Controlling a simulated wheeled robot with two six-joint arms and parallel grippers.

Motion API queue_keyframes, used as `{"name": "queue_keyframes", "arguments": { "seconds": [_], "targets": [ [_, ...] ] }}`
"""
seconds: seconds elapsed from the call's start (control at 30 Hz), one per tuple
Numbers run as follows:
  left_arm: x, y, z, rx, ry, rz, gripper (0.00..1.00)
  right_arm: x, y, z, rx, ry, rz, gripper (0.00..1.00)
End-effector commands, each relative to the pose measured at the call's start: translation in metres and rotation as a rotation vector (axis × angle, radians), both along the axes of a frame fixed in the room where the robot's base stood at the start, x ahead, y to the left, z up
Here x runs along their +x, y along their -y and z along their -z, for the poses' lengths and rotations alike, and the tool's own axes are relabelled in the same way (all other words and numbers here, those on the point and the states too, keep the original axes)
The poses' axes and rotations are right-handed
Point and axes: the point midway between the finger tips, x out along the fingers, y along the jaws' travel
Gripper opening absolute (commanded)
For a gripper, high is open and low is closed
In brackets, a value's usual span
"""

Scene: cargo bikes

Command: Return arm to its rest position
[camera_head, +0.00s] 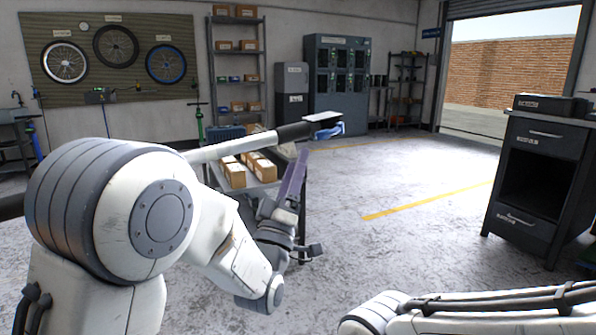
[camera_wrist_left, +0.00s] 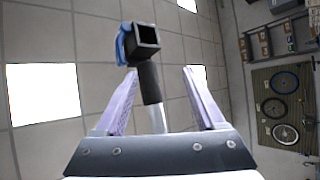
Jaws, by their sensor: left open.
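My left arm (camera_head: 160,215) reaches in from the left, bent at the elbow. My left gripper (camera_head: 302,155) points upward near the middle of the head view, its purple fingers apart. In the left wrist view the gripper (camera_wrist_left: 161,72) is open, facing the ceiling. A pale tube (camera_head: 235,147) with a black end (camera_head: 294,132) and a blue part at its tip extends near the gripper. In the wrist view its black end (camera_wrist_left: 150,85) shows between the fingers; I cannot tell whether it touches them. My right gripper is out of view.
A cart or table with cardboard boxes (camera_head: 258,167) stands behind my left gripper. A dark drawer cabinet (camera_head: 541,185) stands at the right. Shelves (camera_head: 237,60) and a grey-blue locker (camera_head: 337,75) line the back wall. The middle floor (camera_head: 400,175) is clear.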

Motion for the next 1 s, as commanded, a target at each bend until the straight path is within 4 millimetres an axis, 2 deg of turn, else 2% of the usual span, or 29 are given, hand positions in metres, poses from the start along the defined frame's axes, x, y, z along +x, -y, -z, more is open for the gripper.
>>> {"name": "queue_keyframes", "arguments": {
  "seconds": [0.07,0.17,0.27,0.37,0.47,0.57,0.7,0.83,1.0],
  "targets": [
    [0.005,0.017,0.004,0.095,-0.127,-0.008,0.72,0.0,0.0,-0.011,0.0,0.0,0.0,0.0],
    [0.006,0.036,0.026,0.251,-0.307,-0.011,0.72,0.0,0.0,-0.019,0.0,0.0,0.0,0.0],
    [-0.005,0.052,0.053,0.423,-0.476,0.005,0.72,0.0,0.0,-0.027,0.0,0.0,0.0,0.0],
    [-0.026,0.063,0.083,0.606,-0.635,0.041,0.72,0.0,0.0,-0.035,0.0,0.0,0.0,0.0],
    [-0.059,0.068,0.112,0.8,-0.781,0.096,0.72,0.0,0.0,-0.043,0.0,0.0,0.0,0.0],
    [-0.101,0.065,0.139,0.999,-0.914,0.173,0.72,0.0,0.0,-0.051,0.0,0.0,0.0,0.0],
    [-0.171,0.05,0.168,1.278,-1.074,0.31,0.72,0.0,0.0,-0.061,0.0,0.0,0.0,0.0],
    [-0.233,0.027,0.182,1.506,-1.183,0.452,0.72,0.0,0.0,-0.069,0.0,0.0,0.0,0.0],
    [-0.304,-0.006,0.184,1.747,-1.28,0.64,0.72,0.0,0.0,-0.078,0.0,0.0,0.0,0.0]
  ]
}}
